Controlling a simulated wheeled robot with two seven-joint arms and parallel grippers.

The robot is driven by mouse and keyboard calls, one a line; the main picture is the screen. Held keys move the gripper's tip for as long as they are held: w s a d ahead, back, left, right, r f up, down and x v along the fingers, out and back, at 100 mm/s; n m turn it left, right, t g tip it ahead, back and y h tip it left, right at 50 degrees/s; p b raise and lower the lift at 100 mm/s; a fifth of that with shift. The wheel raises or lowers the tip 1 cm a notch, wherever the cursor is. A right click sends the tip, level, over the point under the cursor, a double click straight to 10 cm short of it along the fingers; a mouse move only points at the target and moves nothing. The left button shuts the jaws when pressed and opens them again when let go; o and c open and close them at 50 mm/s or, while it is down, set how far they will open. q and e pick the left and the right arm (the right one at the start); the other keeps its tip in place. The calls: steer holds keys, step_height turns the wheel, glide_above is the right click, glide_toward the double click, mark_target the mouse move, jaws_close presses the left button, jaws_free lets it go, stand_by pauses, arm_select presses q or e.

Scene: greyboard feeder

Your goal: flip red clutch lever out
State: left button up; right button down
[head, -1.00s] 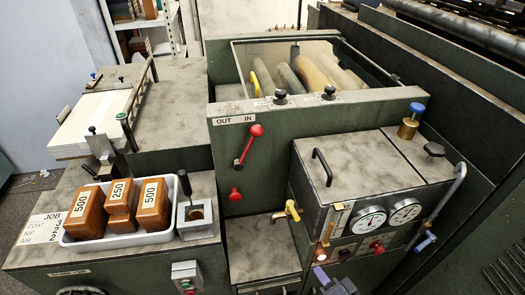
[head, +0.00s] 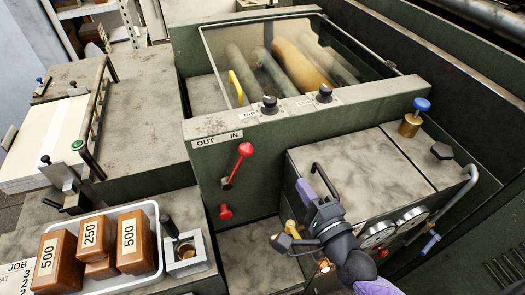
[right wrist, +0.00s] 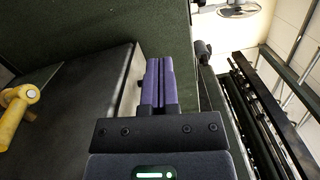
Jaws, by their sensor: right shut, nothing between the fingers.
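The red clutch lever (head: 236,166) is on the dark green front panel in the head view. Its ball end points up and to the right, under the "IN" side of the OUT/IN label (head: 217,140). My right gripper (head: 304,189) has purple fingers and is right of the lever and a little lower, apart from it, in front of the grey-topped box. In the right wrist view its fingers (right wrist: 158,84) are together with nothing between them. The lever is not recognisable in the right wrist view. My left gripper is not in view.
A red knob (head: 225,212) sits below the lever. The box with gauges has a black handle (head: 325,180) close to my right gripper. A yellow handle (right wrist: 16,112) shows in the right wrist view. A white tray (head: 154,235) with weights stands at the left.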

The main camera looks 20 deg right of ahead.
steer(key=w, duration=0.3)
steer(key=w+a, duration=0.1)
steer(key=w, duration=0.6)
steer(key=shift+w+a+b, duration=0.15)
steer(key=shift+a+b, duration=0.2)
steer(key=a, duration=0.1)
steer(key=a+p, duration=0.1)
steer(key=shift+a+r, duration=0.3)
steer(key=shift+w+a, duration=0.1)
steer(key=shift+a, duration=0.4)
steer(key=shift+r, duration=0.1)
